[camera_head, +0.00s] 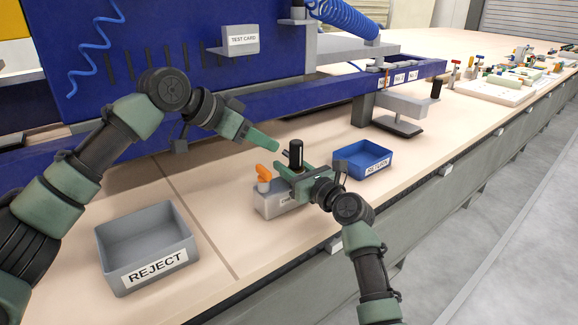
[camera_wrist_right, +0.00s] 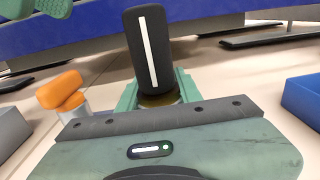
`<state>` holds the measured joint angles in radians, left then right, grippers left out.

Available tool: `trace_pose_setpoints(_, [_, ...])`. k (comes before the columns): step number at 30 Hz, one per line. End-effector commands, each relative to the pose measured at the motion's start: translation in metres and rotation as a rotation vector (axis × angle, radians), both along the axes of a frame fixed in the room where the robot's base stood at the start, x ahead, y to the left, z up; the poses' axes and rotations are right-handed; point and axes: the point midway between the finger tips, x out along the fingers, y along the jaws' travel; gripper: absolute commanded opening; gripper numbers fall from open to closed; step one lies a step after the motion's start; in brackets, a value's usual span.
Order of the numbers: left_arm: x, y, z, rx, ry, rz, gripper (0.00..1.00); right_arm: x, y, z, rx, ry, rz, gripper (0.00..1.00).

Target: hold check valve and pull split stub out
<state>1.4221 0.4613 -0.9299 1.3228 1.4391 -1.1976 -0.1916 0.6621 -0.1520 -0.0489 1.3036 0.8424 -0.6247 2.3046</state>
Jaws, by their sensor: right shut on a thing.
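The check valve (camera_head: 296,154) appears as an upright black cylinder, with a white stripe and a brassy base in the right wrist view (camera_wrist_right: 148,48). My right gripper (camera_head: 296,178) is shut around its lower part. My left gripper (camera_head: 268,142) reaches in from the left, its green fingertips just short of the valve's upper part. Its fingers show only partly at the top left of the right wrist view, and I cannot tell their gap. I cannot make out the split stub clearly.
An orange-topped part (camera_head: 264,174) stands at a grey labelled box (camera_head: 272,207) beside my right gripper. The blue RETURN bin (camera_head: 376,168) is to the right, the grey REJECT bin (camera_head: 153,268) at front left. A blue rail (camera_head: 200,110) runs behind.

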Motion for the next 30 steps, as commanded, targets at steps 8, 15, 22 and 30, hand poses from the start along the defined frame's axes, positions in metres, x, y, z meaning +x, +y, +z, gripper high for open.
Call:
trace_pose_setpoints(8, [0.000, 0.000, 0.000, 0.000, 0.000, 0.000, 0.36, 0.000, 0.000, -0.001, -0.001, 0.002, 0.000, 0.00])
trace_pose_setpoints(15, [0.000, 0.000, 0.000, 0.000, 0.000, 0.000, 0.36, 0.000, 0.000, -0.001, -0.001, 0.002, 0.000, 0.60])
trace_pose_setpoints(22, [0.000, 0.000, 0.000, 0.000, 0.000, 0.000, 0.36, -0.001, -0.001, -0.001, -0.001, 0.001, 0.000, 0.60])
trace_pose_setpoints(30, [0.000, 0.000, 0.000, 0.000, 0.000, 0.000, 0.36, -0.025, -0.017, -0.002, 0.000, 0.000, -0.002, 0.60])
